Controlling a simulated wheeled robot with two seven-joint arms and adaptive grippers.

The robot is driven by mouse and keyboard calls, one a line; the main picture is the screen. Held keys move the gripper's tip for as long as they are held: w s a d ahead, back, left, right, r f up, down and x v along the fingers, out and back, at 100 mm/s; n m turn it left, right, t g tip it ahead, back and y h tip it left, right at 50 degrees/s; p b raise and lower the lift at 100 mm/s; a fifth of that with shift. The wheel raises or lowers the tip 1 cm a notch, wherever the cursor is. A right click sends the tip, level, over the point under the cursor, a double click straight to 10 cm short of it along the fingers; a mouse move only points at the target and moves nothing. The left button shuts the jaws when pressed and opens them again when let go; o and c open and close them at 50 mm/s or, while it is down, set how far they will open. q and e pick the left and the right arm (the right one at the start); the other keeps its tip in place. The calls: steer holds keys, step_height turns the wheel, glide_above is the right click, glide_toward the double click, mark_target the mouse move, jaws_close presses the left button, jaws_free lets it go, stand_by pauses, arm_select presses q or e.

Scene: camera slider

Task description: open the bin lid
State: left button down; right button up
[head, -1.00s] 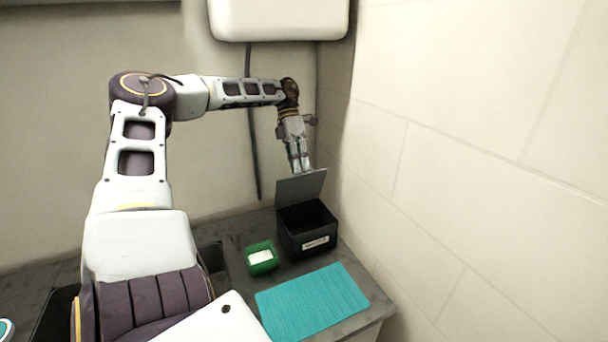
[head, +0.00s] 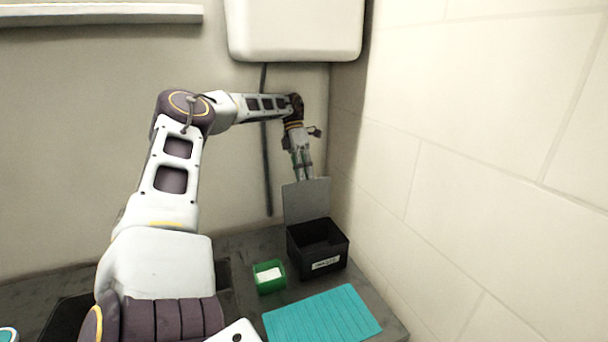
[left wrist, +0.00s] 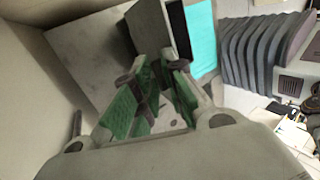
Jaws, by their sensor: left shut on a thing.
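The black bin (head: 318,246) stands on the counter near the right wall, with a white label on its front. Its grey lid (head: 307,201) stands up steeply at the back edge, and the dark inside of the bin shows. My left gripper (head: 304,177) is at the lid's top edge, pointing down, shut on the lid. In the left wrist view the green-padded fingers (left wrist: 152,92) are close about the lid's edge; the exact contact is hard to make out. My right gripper is not in view.
A green box (head: 269,277) with a white item inside stands left of the bin. A teal ribbed mat (head: 322,316) lies in front. The tiled wall (head: 470,150) is close on the right, and a white tank (head: 295,28) hangs above.

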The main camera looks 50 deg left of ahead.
arm_select(q)
steer(key=f, duration=0.2)
steer(key=shift+s+a+f, duration=0.15)
steer(key=shift+s+f, duration=0.2)
steer(key=shift+s, duration=0.05)
steer(key=c, duration=1.4)
jaws_free()
steer(key=shift+w+f, duration=0.15)
steer(key=shift+w, duration=0.05)
steer(key=o, duration=0.4)
steer(key=shift+w+a+f, duration=0.1)
steer(key=shift+w+a, duration=0.05)
steer(key=shift+a, duration=0.1)
steer(key=shift+c, duration=0.2)
steer(key=shift+r, duration=0.65)
steer(key=c, duration=0.3)
step_height(320, 180, up, 8)
steer(key=shift+w+d+r, duration=0.1)
steer(key=shift+w+d, duration=0.05)
steer(key=c, duration=0.6)
steer(key=shift+r, duration=0.7)
